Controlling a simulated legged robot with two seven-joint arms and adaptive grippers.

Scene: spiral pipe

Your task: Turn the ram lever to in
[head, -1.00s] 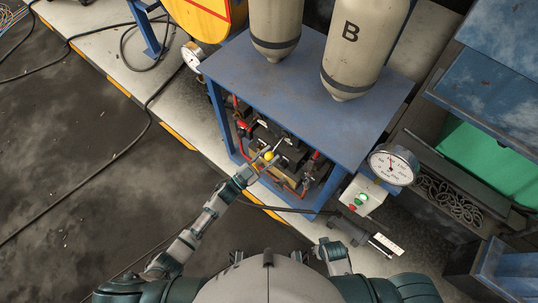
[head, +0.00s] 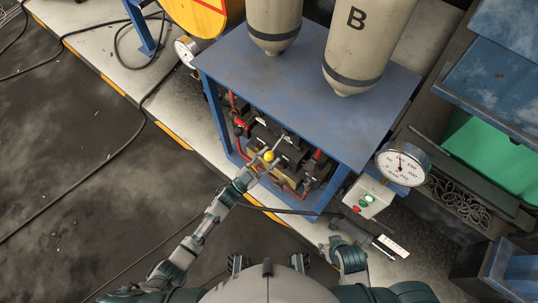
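A yellow ball knob (head: 268,156), which looks like the end of the ram lever, shows at the open front of the blue bench, among dark valve blocks and red pipes. My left gripper (head: 264,158) is right at the knob, with its fingers beside it. Whether the fingers are closed on it is too small to tell. The lever's shaft and any in or out marking cannot be made out. My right arm (head: 347,254) is folded low near my body, and its gripper's fingers cannot be made out.
The blue bench top (head: 300,95) overhangs the valves and carries two beige tanks, one marked B (head: 362,45). A pressure gauge (head: 402,166) and a button box (head: 366,198) stand right of the bench. Cables lie on the floor at left.

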